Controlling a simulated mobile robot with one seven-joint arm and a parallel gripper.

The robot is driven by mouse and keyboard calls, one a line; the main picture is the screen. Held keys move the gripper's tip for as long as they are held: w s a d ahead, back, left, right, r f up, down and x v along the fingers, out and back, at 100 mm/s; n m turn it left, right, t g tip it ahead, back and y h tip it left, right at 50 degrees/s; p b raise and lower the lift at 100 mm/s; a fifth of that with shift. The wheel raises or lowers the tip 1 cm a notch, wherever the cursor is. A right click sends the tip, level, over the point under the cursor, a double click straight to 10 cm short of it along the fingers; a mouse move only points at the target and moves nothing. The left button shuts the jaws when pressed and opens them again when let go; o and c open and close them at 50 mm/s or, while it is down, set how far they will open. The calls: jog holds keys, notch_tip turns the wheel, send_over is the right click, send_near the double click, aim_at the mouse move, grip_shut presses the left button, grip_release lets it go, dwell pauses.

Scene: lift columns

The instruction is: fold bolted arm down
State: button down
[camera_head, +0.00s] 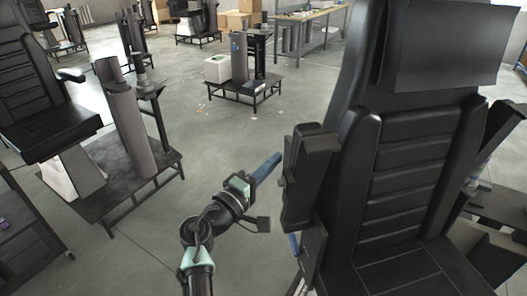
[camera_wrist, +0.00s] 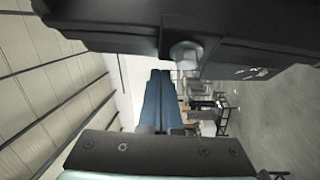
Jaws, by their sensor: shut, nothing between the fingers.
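A black padded chair (camera_head: 415,165) fills the right of the head view. Its bolted arm (camera_head: 308,172) stands upright along the near left side of the backrest. In the wrist view a black part that looks like this arm (camera_wrist: 120,30) crosses the top, with a round bolt head (camera_wrist: 186,54) on its underside. My gripper (camera_head: 276,159) has blue fingers that lie together, shut and empty. It points at the arm from the left in the head view. In the wrist view the fingertips (camera_wrist: 160,74) are below the black part; whether they touch it I cannot tell.
Another black chair (camera_head: 45,110) and a grey column on a dark platform (camera_head: 130,180) stand at the left. A low stand (camera_head: 245,88) with a white box is farther back. A workbench (camera_head: 308,14) and cardboard boxes are behind. Floor between is mostly clear.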

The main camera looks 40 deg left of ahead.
jog(key=shift+s+d+f+p, duration=0.1)
jog(key=shift+s+d+p, duration=0.45)
jog(key=shift+d, duration=0.45)
jog(key=shift+s+f+b, duration=0.1)
jog(key=shift+f+b, duration=0.05)
jog(key=shift+b, duration=0.2)
